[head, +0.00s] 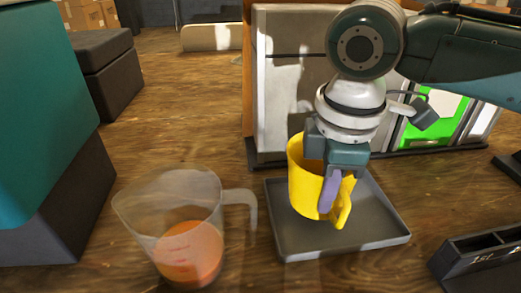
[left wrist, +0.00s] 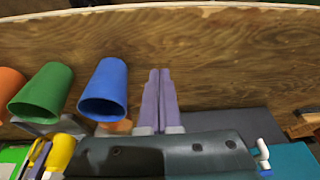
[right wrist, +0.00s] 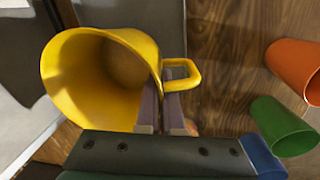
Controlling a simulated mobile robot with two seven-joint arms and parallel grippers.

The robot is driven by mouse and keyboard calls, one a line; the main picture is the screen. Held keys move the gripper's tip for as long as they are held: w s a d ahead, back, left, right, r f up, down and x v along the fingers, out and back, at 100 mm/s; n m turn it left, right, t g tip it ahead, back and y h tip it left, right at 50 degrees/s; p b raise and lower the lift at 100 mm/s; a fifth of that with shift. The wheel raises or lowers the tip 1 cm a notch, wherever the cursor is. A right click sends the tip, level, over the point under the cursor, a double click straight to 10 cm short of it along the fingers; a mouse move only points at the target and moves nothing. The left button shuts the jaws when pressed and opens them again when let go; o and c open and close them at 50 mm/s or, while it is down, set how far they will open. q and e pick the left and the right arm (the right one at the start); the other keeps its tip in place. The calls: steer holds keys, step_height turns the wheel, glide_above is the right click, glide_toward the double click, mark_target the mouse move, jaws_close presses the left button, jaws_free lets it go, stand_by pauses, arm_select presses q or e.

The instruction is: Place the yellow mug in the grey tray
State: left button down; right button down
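The yellow mug (head: 305,182) is held in my right gripper (head: 332,200) over the grey tray (head: 375,235). In the head view I cannot tell whether its base touches the tray. The right wrist view shows the mug (right wrist: 85,80) with its mouth towards the camera. My right fingers (right wrist: 163,90) are closed at its handle side. My left gripper is outside the head view; in the left wrist view its fingers (left wrist: 160,95) are together with nothing visible between them. Part of the mug (left wrist: 62,150) shows at the lower left there.
A clear measuring jug (head: 170,210) with orange liquid stands left of the tray. A dark slotted holder (head: 485,255) is at the lower right. Blue (left wrist: 105,88), green (left wrist: 42,92) and orange (left wrist: 8,85) cups show in the left wrist view. A grey cabinet (head: 285,80) stands behind the tray.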

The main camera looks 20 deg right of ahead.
arm_select(q)
steer(key=shift+f+b, duration=0.45)
steer(key=shift+f, duration=0.15)
arm_select(e)
steer(key=shift+f, duration=1.8)
steer(key=shift+f, duration=0.1)
steer(key=c, duration=1.1)
jaws_free()
